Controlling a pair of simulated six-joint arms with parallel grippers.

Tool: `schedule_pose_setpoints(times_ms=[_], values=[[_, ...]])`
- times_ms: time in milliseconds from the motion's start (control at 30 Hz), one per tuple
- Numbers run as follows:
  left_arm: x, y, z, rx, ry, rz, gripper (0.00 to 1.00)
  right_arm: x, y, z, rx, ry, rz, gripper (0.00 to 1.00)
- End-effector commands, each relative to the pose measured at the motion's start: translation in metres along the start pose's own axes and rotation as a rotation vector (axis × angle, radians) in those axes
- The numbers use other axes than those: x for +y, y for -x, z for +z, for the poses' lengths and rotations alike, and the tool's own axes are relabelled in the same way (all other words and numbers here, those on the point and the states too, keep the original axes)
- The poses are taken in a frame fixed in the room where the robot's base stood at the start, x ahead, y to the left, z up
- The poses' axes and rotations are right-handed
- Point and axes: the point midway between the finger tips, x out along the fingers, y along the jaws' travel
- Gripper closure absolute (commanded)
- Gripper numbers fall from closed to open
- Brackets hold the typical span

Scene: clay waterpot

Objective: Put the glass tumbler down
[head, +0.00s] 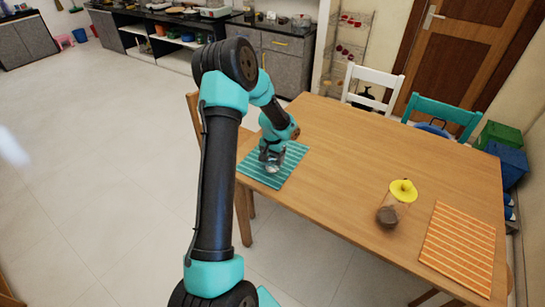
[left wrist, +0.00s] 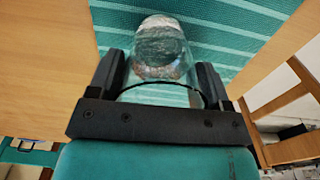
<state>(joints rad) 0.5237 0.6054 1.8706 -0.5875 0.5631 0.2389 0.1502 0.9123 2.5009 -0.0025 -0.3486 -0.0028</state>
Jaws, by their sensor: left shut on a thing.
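The clear glass tumbler (left wrist: 160,62) is between the two black fingers of my left gripper (left wrist: 162,85) in the left wrist view. The fingers are shut on its sides. In the head view the tumbler (head: 272,167) is small and partly hidden by my left gripper (head: 271,155). It is over the teal striped placemat (head: 290,165) at the table's left end. I cannot tell whether its base touches the mat. My right gripper is not in view.
The wooden table (head: 350,150) is mostly clear in the middle. A brown clay pot (head: 387,216) and a yellow item (head: 403,190) stand at the right, near an orange striped placemat (head: 458,248). White (head: 374,80) and teal (head: 445,108) chairs stand behind.

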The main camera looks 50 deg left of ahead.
Motion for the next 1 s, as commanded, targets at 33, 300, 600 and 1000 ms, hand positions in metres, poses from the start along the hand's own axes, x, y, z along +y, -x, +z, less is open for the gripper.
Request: schedule_pose_setpoints(times_ms=[33,300,600,1000], values=[[0.0,-0.001,0.0,0.0,0.0,0.0,0.61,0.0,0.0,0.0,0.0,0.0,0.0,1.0],[0.0,-0.001,0.0,-0.001,0.0,0.0,0.04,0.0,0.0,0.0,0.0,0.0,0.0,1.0],[0.0,0.0,0.0,0.0,0.0,0.0,0.02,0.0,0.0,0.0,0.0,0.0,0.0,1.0],[0.0,0.047,-0.001,0.003,0.001,-0.002,0.02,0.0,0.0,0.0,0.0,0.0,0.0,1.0]])
